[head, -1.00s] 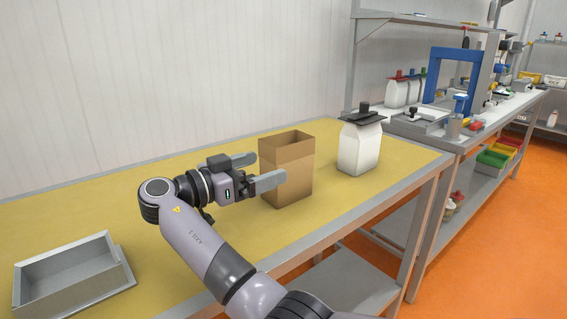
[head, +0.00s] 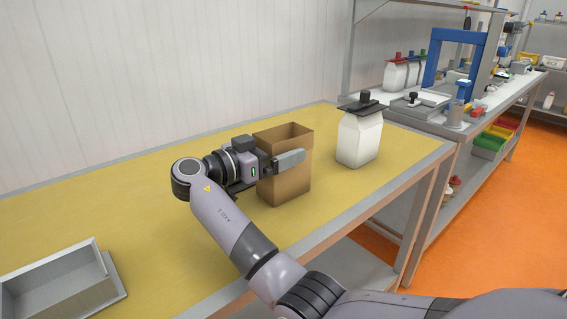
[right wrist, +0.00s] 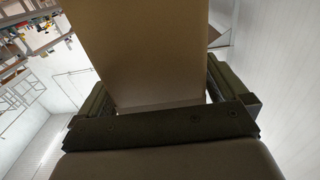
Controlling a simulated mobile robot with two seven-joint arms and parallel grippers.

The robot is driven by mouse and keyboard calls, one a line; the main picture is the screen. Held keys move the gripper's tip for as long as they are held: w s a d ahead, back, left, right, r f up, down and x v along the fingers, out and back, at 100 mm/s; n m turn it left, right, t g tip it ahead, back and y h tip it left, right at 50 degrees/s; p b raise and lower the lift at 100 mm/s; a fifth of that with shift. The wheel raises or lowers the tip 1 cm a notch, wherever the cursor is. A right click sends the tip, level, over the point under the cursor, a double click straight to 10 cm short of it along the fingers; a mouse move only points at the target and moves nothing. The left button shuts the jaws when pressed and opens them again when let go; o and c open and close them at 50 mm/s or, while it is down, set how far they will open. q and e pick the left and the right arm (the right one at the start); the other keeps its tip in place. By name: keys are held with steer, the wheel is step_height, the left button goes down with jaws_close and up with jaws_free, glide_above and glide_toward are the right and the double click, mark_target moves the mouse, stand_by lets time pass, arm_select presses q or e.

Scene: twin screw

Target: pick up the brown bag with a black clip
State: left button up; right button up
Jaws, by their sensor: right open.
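The brown bag (head: 284,184) stands upright on the yellow table top, open at the top like a box. I see no clip on it. A black clip (head: 364,103) sits on top of the white bag (head: 359,140) to its right. My right gripper (head: 284,158) is open at the brown bag, one finger across its near side and the other hidden behind it in the head view. In the right wrist view the brown bag (right wrist: 155,50) lies between the two open fingers, with a gap beside the right finger. My left gripper is not in view.
A grey metal tray (head: 60,285) lies at the table's left front. The yellow table (head: 120,205) is clear between it and the bag. A second workbench with several clipped bags (head: 400,73) and a blue frame (head: 432,70) stands at right.

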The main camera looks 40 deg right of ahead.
steer(key=shift+d, duration=0.7)
steer(key=c, duration=1.2)
steer(key=shift+w+r, duration=0.1)
steer(key=shift+r, duration=0.05)
steer(key=shift+c, duration=0.3)
step_height(320, 180, up, 20)
steer(key=shift+b, duration=0.35)
